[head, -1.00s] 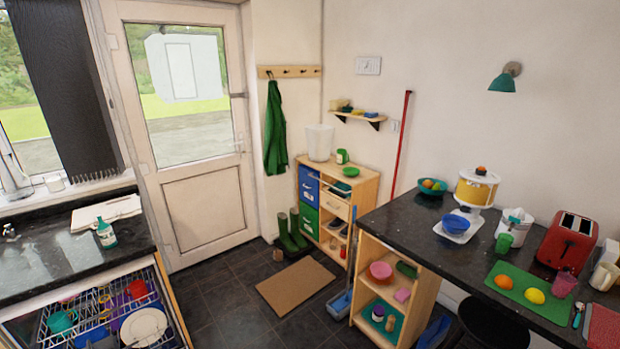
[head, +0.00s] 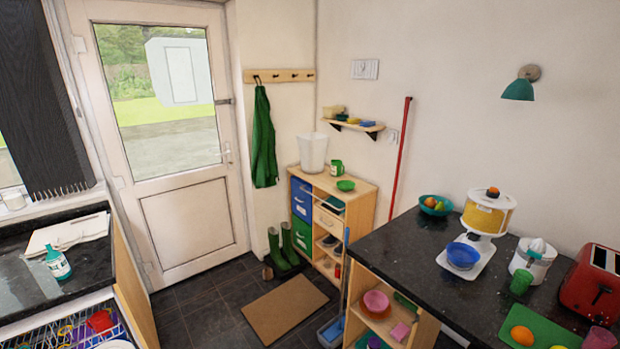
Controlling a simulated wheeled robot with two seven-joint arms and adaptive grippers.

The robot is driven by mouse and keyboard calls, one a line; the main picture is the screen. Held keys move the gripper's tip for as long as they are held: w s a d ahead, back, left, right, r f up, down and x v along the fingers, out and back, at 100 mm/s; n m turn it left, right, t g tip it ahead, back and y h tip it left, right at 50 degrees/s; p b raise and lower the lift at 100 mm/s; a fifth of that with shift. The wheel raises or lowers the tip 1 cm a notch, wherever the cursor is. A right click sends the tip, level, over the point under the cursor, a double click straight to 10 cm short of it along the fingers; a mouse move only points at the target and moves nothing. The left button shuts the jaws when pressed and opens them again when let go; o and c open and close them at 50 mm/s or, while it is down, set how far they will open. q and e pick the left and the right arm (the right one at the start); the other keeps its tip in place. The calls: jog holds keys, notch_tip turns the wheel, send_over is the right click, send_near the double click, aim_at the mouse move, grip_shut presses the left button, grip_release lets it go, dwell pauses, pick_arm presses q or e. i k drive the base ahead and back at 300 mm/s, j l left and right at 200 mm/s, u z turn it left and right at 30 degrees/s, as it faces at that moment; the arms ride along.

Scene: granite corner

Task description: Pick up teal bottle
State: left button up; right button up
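The teal bottle (head: 58,263) with a white label stands on the dark counter (head: 95,268) at the left of the head view. It is near the counter's right part, just in front of a pale folded cloth or paper stack (head: 68,234). Nothing touches it from my side. Neither of my grippers shows in the head view, so I cannot see their state.
An open dishwasher rack (head: 60,333) with dishes sits below the counter. A brown mat (head: 284,309) lies on the dark floor before the door (head: 188,225). A second counter (head: 405,245) with a juicer, bowls and a toaster (head: 590,283) stands at the right. Floor between the counters is mostly clear.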

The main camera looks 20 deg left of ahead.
aim_at(56, 261)
jog(key=i+u, duration=1.05)
jog(key=u, duration=0.2)
jog(key=i+l+u, duration=0.1)
jog(key=i+u, duration=0.15)
jog(key=u, duration=0.2)
jog(key=i+l+u, duration=0.2)
jog(key=u, duration=0.25)
jog(key=i+l+u, duration=0.2)
jog(key=u, duration=0.25)
jog(key=i+l+u, duration=0.15)
jog(key=u, duration=0.15)
jog(key=i+l+u, duration=0.15)
jog(key=l+u, duration=0.45)
jog(key=i+l+u, duration=0.1)
jog(key=l, duration=0.25)
jog(key=i+l+u, duration=0.15)
jog(key=l, duration=0.25)
